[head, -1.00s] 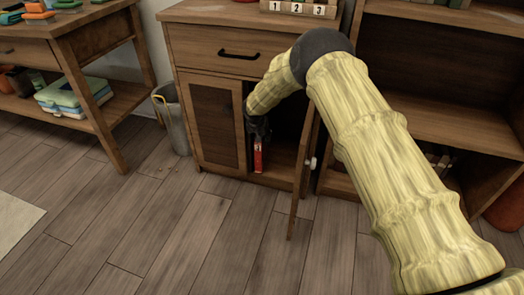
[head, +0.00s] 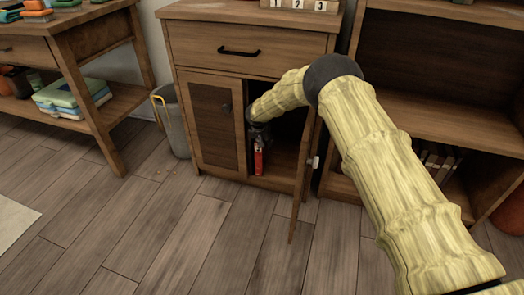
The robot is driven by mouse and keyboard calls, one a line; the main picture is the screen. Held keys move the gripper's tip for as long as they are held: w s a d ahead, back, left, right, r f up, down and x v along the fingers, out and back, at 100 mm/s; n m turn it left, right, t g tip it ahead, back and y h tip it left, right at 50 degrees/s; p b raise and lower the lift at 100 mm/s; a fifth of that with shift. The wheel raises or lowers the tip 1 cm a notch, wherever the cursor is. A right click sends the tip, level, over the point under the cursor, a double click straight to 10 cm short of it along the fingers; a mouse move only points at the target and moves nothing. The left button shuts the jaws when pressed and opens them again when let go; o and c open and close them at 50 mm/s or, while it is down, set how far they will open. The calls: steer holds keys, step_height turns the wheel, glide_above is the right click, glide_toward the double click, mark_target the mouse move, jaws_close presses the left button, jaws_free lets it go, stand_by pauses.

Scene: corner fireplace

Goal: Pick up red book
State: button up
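The red book (head: 259,161) stands upright near the front of the open right side of the wooden cabinet (head: 222,180). My gripper (head: 258,138) reaches into this compartment from above and is at the top of the book. It looks dark and small here, and its fingers are hard to make out against the shadow. I cannot tell whether the fingers are closed on the book or only beside it. The book's lower part shows clear of the gripper, close to the cabinet floor.
The cabinet's right door (head: 302,180) hangs open toward me, right of the book. A grey bin (head: 172,120) stands left of the cabinet, beside a wooden table (head: 92,112). A shelf unit (head: 440,118) with books is at the right. The floor (head: 190,235) in front is clear.

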steer(key=shift+f, duration=0.15)
steer(key=c, duration=1.2)
